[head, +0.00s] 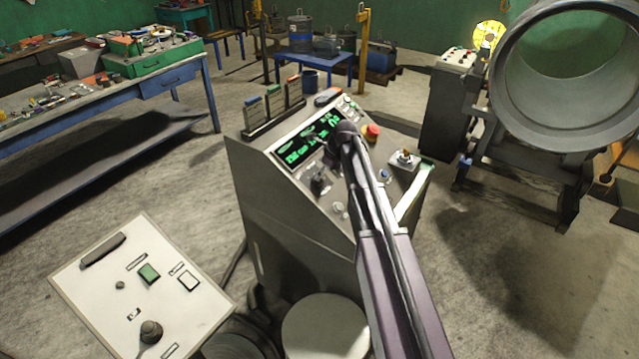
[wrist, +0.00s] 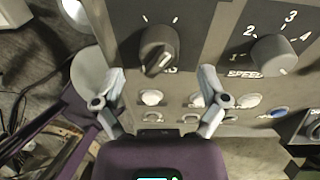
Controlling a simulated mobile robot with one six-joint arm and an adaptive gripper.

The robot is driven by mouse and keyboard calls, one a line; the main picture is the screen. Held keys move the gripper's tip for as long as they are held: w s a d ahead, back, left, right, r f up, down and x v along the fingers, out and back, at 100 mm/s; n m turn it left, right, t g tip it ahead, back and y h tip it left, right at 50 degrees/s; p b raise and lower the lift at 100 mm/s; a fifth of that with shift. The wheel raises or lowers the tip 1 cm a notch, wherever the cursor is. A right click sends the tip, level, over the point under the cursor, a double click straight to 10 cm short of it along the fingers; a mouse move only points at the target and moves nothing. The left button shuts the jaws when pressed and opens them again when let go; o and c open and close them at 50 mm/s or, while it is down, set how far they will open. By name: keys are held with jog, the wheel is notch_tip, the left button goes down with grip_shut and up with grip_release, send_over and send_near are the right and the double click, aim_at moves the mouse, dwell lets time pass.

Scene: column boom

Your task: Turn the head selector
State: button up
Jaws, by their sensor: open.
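In the wrist view a dark round knob (wrist: 159,48) with a raised grip bar sits on a grey panel. The grip bar is tilted, and a white tick stands above it. My gripper (wrist: 160,76) is open, with one finger to the left of this knob and one to the right, both lower in the picture. I see no contact. To the right is a second knob (wrist: 272,55), labelled SPEED, with numbers around it. In the head view my arm crosses the control console (head: 285,225); the fingers are not clear there.
Several small round buttons sit below the knobs, including a blue one (wrist: 278,112). On the console are a green display (head: 305,145) and a red button (head: 372,131). A large grey tube (head: 505,85) stands right, a workbench (head: 165,82) left, a pale panel (head: 95,290) front left.

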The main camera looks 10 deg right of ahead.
jog(key=shift+b+x, duration=1.35)
jog(key=shift+x, duration=0.35)
jog(key=c, duration=1.2)
